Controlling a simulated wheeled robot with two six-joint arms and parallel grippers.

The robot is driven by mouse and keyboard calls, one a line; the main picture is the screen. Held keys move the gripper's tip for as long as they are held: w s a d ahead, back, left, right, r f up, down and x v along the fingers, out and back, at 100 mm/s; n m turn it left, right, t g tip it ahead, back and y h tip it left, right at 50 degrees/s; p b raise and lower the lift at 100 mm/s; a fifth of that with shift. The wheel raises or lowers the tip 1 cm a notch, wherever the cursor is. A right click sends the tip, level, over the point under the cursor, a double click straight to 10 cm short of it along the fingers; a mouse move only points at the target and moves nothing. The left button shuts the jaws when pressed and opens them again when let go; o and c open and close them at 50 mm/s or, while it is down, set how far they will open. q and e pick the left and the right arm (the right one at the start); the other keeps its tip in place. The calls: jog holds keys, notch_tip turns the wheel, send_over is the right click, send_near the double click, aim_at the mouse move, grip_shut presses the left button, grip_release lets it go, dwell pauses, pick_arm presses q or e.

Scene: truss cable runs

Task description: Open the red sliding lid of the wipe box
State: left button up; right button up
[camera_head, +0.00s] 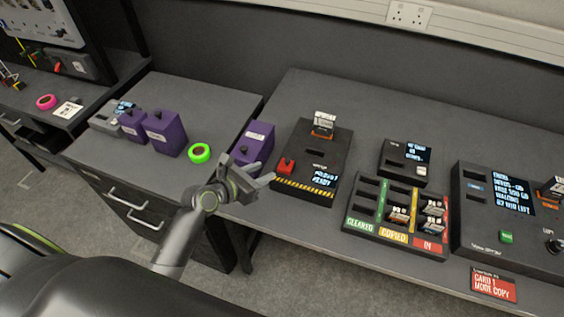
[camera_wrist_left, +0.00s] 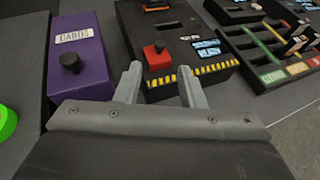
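The wipe box (camera_head: 325,155) is a black box with a yellow-black striped front edge, on the right-hand bench. Its small red lid (camera_head: 286,165) lies at the box's front left; in the left wrist view the red lid (camera_wrist_left: 158,60) carries a dark knob. A lit display beside it seems to read "READY". My left gripper (camera_head: 258,173) is open and empty, just left of and in front of the box. In the left wrist view my left gripper's fingers (camera_wrist_left: 160,82) are spread, with the red lid beyond the gap between them. My right gripper is out of view.
A purple box (camera_head: 252,143) labelled "CARDS" in the left wrist view (camera_wrist_left: 80,60) stands left of the wipe box. A green tape roll (camera_head: 199,153) and purple boxes (camera_head: 164,134) are on the left cabinet. A slotted card tray (camera_head: 395,215) stands to the right.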

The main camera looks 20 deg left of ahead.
aim_at(287, 161)
pick_arm(q)
jog(key=x, duration=0.9)
jog(key=shift+c, duration=0.5)
grip_shut()
